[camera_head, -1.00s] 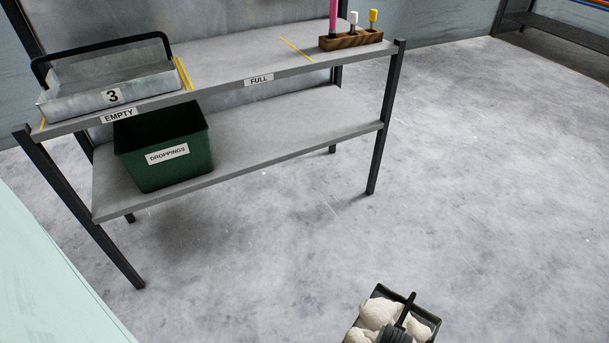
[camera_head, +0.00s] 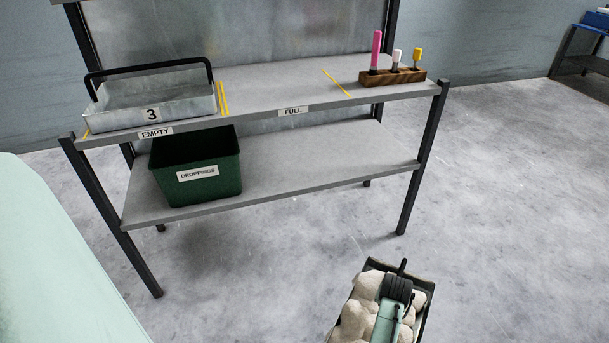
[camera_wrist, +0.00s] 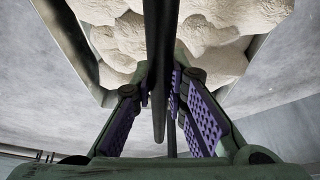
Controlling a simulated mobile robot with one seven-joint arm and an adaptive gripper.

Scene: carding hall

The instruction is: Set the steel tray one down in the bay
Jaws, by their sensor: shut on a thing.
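A tray (camera_head: 428,298) heaped with off-white lumpy fibre hangs from my gripper (camera_head: 398,288) in front of the shelf unit, at the lower right of the head view. No number shows on it. In the wrist view, my gripper's purple-padded fingers (camera_wrist: 163,98) are shut on the tray's dark bar handle (camera_wrist: 158,45), with the fibre behind. The shelf top has a clear bay (camera_head: 275,82) between yellow lines, labelled FULL (camera_head: 293,111). Left of it, a bay labelled EMPTY (camera_head: 155,132) holds a steel tray marked 3 (camera_head: 180,110) with a black handle.
A wooden block (camera_head: 376,79) with pink, white and yellow markers stands right of the FULL bay. A green DROPPINGS bin (camera_head: 215,178) stands on the lower shelf (camera_head: 300,170). Dark posts (camera_head: 422,160) edge the unit. The floor between tray and shelf is clear.

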